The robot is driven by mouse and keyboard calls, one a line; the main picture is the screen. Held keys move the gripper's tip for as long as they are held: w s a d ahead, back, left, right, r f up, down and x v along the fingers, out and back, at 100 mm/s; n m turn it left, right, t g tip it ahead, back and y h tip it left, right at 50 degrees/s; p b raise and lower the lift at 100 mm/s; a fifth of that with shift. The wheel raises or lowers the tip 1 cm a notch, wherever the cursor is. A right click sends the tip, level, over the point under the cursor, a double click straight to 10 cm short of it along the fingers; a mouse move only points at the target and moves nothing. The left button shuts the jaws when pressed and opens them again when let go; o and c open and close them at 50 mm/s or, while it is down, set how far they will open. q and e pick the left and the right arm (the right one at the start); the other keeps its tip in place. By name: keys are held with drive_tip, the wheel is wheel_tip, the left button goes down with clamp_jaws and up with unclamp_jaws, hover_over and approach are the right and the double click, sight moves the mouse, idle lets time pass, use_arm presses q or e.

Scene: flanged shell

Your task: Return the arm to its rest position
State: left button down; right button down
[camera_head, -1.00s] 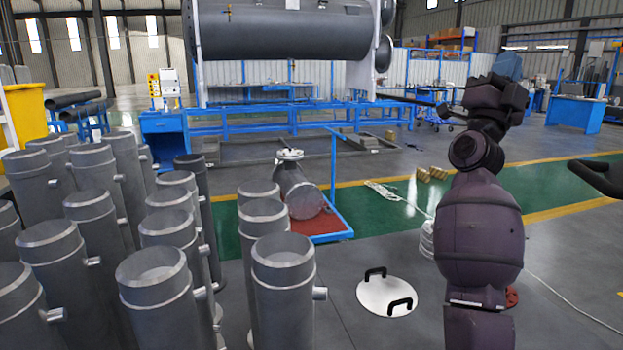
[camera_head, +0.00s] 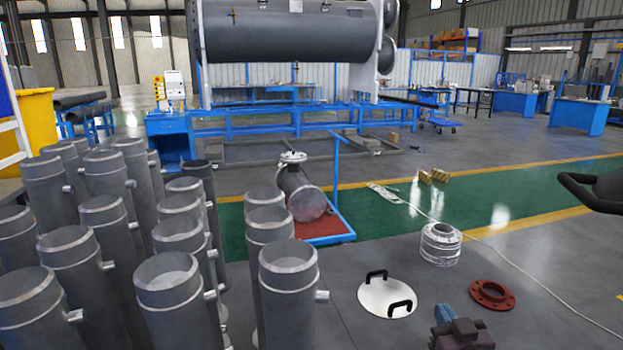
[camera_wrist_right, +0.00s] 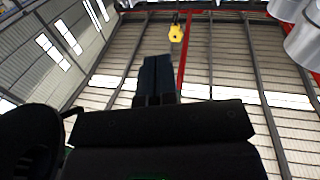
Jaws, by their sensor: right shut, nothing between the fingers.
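My right gripper (camera_head: 444,314) shows low at the bottom edge of the head view, right of centre, with part of my dark arm. In the right wrist view its two dark fingers (camera_wrist_right: 158,78) are together and empty, pointing up toward the roof. My left gripper is not in view. The flanged grey shell (camera_head: 303,192) lies tilted on a red mat (camera_head: 325,229) in a blue-edged frame, well away from the gripper.
A white disc lid (camera_head: 375,299) with black handles, a red flange ring (camera_head: 490,294) and a shiny flanged piece (camera_head: 441,245) lie on the floor near the gripper. Upright grey pipes (camera_head: 287,300) crowd the left. A black curved bar (camera_head: 588,196) juts in at right.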

drive_tip(key=s+f+g, duration=0.2)
drive_tip(key=s+f, duration=0.4)
drive_tip(key=s, duration=0.4)
drive_tip(key=s+d+f+g+p, duration=0.1)
drive_tip(key=s+f+g, duration=0.1)
drive_tip(key=s+f, duration=0.5)
drive_tip(key=s+f+g+h+p, duration=0.1)
drive_tip(key=s+f+g, duration=0.2)
drive_tip(key=s+f, duration=0.4)
drive_tip(key=s, duration=0.6)
drive_tip(key=shift+d+f, duration=0.25)
drive_tip(key=shift+d, duration=0.15)
